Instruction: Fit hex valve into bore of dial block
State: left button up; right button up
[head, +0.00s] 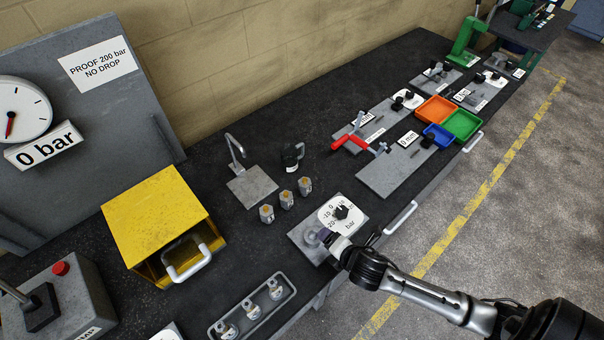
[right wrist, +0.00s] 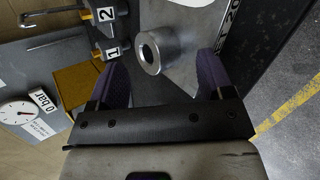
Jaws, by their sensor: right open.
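The dial block (head: 310,248) is a grey plate with a white dial and black knob near the bench's front edge. Its bore is a round metal boss (right wrist: 152,52) with a dark, empty-looking hole. My right gripper (head: 327,238) is at the block's left part, over the boss. In the right wrist view its purple-padded fingers are spread on either side of the boss, with nothing held. Three hex valves, a near one (head: 267,213), a middle one (head: 287,200) and a far one (head: 305,186), stand in a row behind the block. My left gripper is out of view.
A tray (head: 218,329) with several metal fittings lies at the front. A yellow box (head: 155,215) stands left. A plate with a bent rod (head: 252,187) and a black item (head: 292,156) stand behind the valves. Coloured bins (head: 463,124) are farther right.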

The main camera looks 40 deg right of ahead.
aim_at(308, 185)
jog(key=w+d+r+n+t, duration=0.1)
jog(key=w+d+n, duration=0.1)
jog(key=n, duration=0.3)
jog(key=w+d+r+n+t+y, duration=0.1)
jog(key=w+d+n, duration=0.2)
jog(key=n, duration=0.2)
jog(key=w+d+r+n+t, duration=0.1)
jog(key=w+d+n, duration=0.1)
jog(key=n, duration=0.3)
jog(key=shift+w+d+r+y, duration=0.1)
jog(key=shift+w+d+y, duration=0.1)
jog(key=shift+w, duration=0.2)
jog(key=shift+w+d+y, duration=0.15)
jog(key=shift+w+y, duration=0.05)
jog(key=shift+w, duration=0.15)
jog(key=shift+w+d+n, duration=0.15)
jog(key=shift+w+n, duration=0.1)
jog(key=shift+n, duration=0.05)
jog(key=x, duration=0.8)
jog(key=shift+w, duration=0.35)
jog(key=x, duration=0.3)
jog(key=shift+w, duration=0.4)
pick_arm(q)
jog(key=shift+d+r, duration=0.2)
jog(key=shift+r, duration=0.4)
pick_arm(e)
jog(key=shift+w+f, duration=0.2)
jog(key=shift+w, duration=0.4)
jog(key=shift+c, duration=0.2)
